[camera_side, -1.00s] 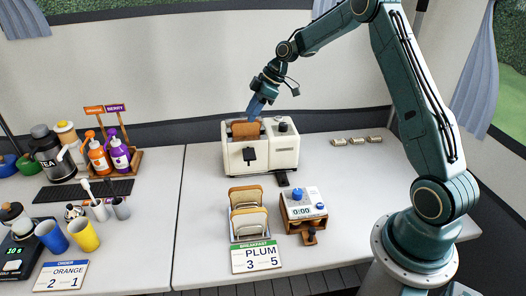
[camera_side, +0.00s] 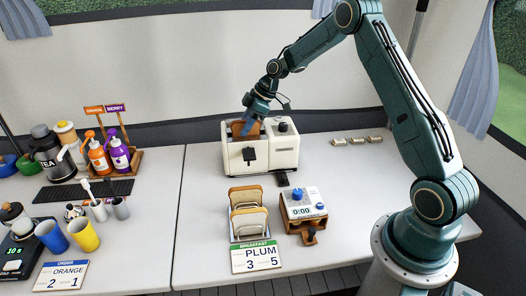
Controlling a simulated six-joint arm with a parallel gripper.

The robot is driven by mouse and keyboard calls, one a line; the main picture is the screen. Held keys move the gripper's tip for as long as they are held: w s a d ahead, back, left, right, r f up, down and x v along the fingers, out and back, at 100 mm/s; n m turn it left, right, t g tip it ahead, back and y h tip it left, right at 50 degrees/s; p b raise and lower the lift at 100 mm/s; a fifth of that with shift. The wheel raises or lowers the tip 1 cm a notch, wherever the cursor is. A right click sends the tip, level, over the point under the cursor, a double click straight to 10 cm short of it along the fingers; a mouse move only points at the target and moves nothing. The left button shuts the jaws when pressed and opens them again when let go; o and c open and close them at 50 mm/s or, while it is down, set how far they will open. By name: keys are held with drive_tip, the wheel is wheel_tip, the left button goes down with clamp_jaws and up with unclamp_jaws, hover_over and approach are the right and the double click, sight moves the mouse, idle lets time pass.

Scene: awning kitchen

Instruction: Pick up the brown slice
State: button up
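The brown slice (camera_side: 238,128) sticks up out of the slot in the top of the cream toaster (camera_side: 284,152) at the middle back of the table. My gripper (camera_side: 247,128) points down at the slice, with its blue fingers at the slice's upper part and covering some of it. The fingers are small and overlap the slice, so I cannot tell whether they are closed on it or just around it.
Bottles (camera_side: 119,156), cups (camera_side: 84,234) and a tea urn (camera_side: 52,155) crowd the left side. Small blocks (camera_side: 357,141) lie back right.

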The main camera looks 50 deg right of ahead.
idle(0.3)
drive_tip(key=c, duration=0.9)
drive_tip(key=shift+o, duration=0.2)
drive_tip(key=shift+r, duration=0.15)
wheel_tip(320, 180, up, 20)
idle(0.7)
